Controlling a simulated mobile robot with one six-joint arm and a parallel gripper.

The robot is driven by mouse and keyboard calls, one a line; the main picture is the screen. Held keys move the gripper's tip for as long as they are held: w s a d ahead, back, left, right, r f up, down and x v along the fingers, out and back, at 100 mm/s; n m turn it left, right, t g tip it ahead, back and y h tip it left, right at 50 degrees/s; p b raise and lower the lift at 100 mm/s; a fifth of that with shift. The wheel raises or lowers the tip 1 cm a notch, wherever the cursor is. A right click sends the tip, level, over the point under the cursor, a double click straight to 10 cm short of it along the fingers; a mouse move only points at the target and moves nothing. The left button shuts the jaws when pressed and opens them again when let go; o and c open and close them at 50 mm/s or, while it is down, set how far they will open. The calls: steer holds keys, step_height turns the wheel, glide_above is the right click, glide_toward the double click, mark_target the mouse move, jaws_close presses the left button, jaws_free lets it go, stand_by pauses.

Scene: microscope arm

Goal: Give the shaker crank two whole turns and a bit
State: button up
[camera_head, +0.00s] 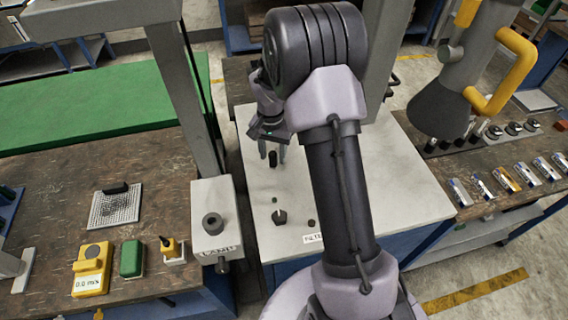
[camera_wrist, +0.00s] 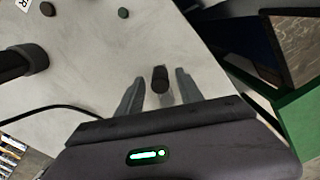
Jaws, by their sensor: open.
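A short black upright peg (camera_wrist: 160,80), which looks like the crank's handle, stands over the pale tabletop. In the head view the peg (camera_head: 272,160) shows just below my gripper (camera_head: 272,152). In the wrist view my gripper (camera_wrist: 159,80) is open, with one grey finger on each side of the peg and a gap on both sides. How deep the fingers reach along it I cannot tell. The crank's arm and the shaker's body cannot be made out.
The pale table (camera_head: 400,190) carries a green knob (camera_head: 275,199), a dark knob (camera_head: 280,217) and a label (camera_head: 313,238). A grey box (camera_head: 214,215) with a post stands to the left. A yellow-handled microscope arm (camera_head: 497,75) stands at right.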

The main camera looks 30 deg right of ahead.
step_height(320, 180, up, 8)
steer(key=p, duration=0.5)
steer(key=shift+r+p, duration=0.1)
steer(key=shift+p, duration=0.2)
steer(key=shift+f, duration=0.2)
